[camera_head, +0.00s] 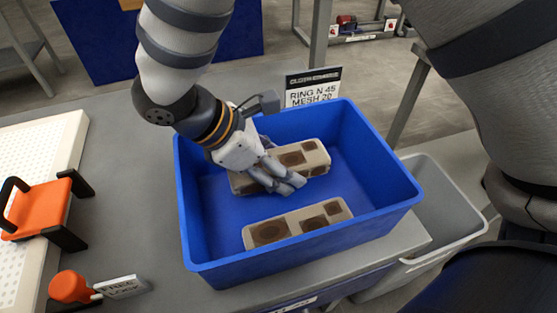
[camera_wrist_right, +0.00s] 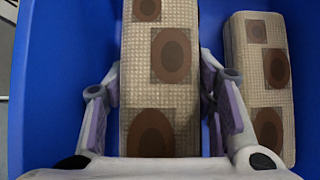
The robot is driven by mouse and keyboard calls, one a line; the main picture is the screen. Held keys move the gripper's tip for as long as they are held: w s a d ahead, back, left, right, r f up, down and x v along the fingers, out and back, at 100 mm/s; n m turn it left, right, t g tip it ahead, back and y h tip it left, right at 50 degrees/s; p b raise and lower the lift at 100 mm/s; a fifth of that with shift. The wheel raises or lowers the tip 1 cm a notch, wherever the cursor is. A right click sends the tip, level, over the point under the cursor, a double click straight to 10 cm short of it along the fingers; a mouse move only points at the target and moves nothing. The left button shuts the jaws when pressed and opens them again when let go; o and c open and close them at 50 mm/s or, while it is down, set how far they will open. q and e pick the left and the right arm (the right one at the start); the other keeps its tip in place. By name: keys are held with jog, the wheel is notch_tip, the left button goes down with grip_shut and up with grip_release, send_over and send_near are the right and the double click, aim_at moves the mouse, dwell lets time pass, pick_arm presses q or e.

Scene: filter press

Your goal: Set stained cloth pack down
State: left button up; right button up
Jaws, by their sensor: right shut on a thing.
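A beige cloth pack with dark brown round stains (camera_head: 308,157) is inside the blue bin (camera_head: 305,262). My right gripper (camera_head: 280,180) reaches down into the bin and is shut on this pack. In the right wrist view the pack (camera_wrist_right: 160,95) lies lengthwise between the two fingers (camera_wrist_right: 165,110). A second stained pack (camera_head: 298,224) lies on the bin floor, apart from the held one and nearer the front wall; it also shows in the right wrist view (camera_wrist_right: 260,85). I cannot tell whether the held pack touches the floor. My left gripper is not in view.
A sign reading RING N 45 MESH 20 (camera_head: 312,88) stands behind the bin. A grey bin (camera_head: 440,200) is to the right. On the left are a white perforated board (camera_head: 30,150), an orange handled part (camera_head: 38,210) and an orange knob (camera_head: 70,287) with a tag.

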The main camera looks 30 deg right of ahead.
jog(key=shift+f, duration=0.55)
jog(key=o, duration=0.9)
